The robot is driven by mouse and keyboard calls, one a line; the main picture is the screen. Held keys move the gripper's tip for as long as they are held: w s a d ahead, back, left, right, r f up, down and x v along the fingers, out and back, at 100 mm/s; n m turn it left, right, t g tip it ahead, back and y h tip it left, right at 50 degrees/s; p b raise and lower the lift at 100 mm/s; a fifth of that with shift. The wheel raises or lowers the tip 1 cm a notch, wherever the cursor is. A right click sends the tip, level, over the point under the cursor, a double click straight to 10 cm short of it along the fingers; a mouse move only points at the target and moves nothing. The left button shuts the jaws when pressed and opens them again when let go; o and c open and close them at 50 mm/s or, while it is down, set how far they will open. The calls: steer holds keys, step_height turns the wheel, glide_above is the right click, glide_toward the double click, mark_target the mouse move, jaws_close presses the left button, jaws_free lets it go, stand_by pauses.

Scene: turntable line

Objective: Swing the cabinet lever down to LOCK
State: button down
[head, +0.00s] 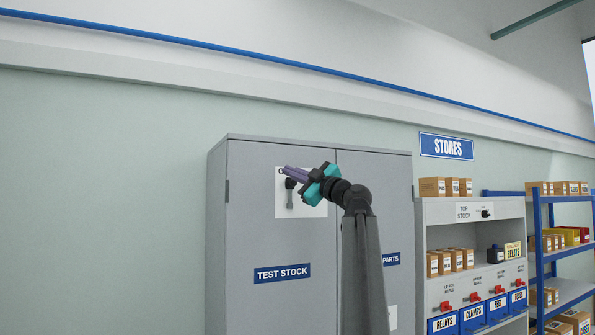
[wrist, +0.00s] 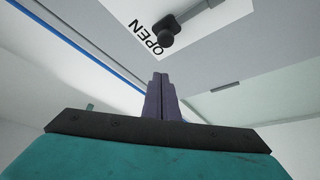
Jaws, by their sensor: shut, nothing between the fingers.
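The grey cabinet (head: 260,225) stands against the wall and has a white lever plate (head: 313,210) high on its left door. The dark lever (head: 290,193) is on this plate, with a round knob at its upper end. In the wrist view the lever knob (wrist: 167,37) shows beside the word OPEN on the plate (wrist: 120,25). My gripper (head: 287,170) has purple fingers and a teal body, and overlaps the top of the plate in the head view. In the wrist view its fingers (wrist: 159,78) are together, empty and apart from the knob. The LOCK marking is not readable.
A STORES shelf unit (head: 420,232) with boxes and blue bins stands right of the cabinet, then a blue rack (head: 537,240). The wall left of the cabinet is clear. My arm covers part of the right door.

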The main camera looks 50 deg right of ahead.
mark_target(292, 193)
steer(key=shift+w+d+f+p, duration=0.4)
steer(key=shift+d+f+p, duration=0.15)
steer(key=shift+d+p, duration=0.25)
steer(key=shift+w+d+f+p, duration=0.35)
steer(key=shift+d+f+p, duration=0.15)
steer(key=shift+d+p, duration=0.2)
steer(key=shift+a, duration=0.1)
steer(key=shift+s+d+m+b, duration=0.15)
steer(key=shift+d+m+b, duration=0.15)
steer(key=shift+b, duration=0.4)
steer(key=shift+f+h+b, duration=0.1)
steer(key=shift+h+b, duration=0.2)
steer(key=shift+h, duration=0.1)
